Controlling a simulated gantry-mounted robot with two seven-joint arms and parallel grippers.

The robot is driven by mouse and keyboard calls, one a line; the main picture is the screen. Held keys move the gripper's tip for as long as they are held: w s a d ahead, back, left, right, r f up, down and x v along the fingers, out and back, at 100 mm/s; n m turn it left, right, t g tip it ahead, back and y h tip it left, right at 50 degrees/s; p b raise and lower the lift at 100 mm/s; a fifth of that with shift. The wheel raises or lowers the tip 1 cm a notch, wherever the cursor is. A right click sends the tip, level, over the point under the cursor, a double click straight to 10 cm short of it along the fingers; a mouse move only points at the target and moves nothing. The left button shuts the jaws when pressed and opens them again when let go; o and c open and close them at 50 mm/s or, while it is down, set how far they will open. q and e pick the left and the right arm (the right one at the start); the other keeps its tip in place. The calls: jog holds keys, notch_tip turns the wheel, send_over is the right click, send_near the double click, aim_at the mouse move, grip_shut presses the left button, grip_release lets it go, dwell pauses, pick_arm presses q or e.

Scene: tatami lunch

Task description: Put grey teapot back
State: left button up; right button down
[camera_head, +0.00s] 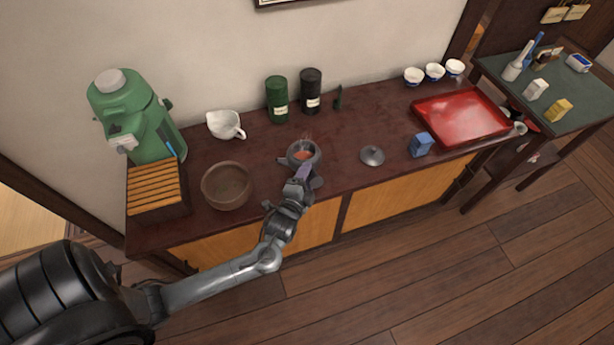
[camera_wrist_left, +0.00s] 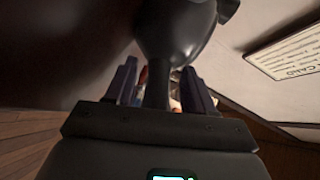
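The grey teapot (camera_head: 303,146) is at the middle of the dark counter, its top open with something reddish inside. Its grey lid (camera_head: 372,155) lies apart on the counter to the right. My left gripper (camera_head: 303,174) is at the teapot's near side. In the left wrist view, the dark teapot (camera_wrist_left: 175,35) fills the top, and its handle (camera_wrist_left: 156,88) runs down between the two fingers of my left gripper (camera_wrist_left: 158,88). Narrow gaps show between the fingers and handle, so the gripper looks open around it. My right gripper is out of view.
A brown bowl (camera_head: 228,202) and white pitcher (camera_head: 226,132) are to the left. A blue box (camera_head: 421,144) and red tray (camera_head: 459,131) are to the right. Green (camera_head: 277,112) and black (camera_head: 311,105) canisters stand behind. Counter is clear between teapot and lid.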

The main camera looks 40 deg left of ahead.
pick_arm(q)
jog(key=shift+s+d+r, duration=0.1)
jog(key=shift+r, duration=0.05)
jog(key=shift+s+d+r, duration=0.1)
jog(key=shift+s+d, duration=0.05)
jog(key=shift+s, duration=0.15)
jog(key=s+d+r+n+g+h+p, duration=0.1)
jog(key=s+d+n+g+h, duration=0.2)
jog(key=s, duration=0.7)
jog(key=s+d+r+n+g+h+p, duration=0.2)
jog(key=s+d+n+g+h, duration=0.2)
jog(key=s+d+g, duration=0.4)
jog(key=s+d+n, duration=0.1)
jog(key=s+d, duration=0.1)
jog(key=s, duration=0.1)
jog(key=shift+r, duration=0.2)
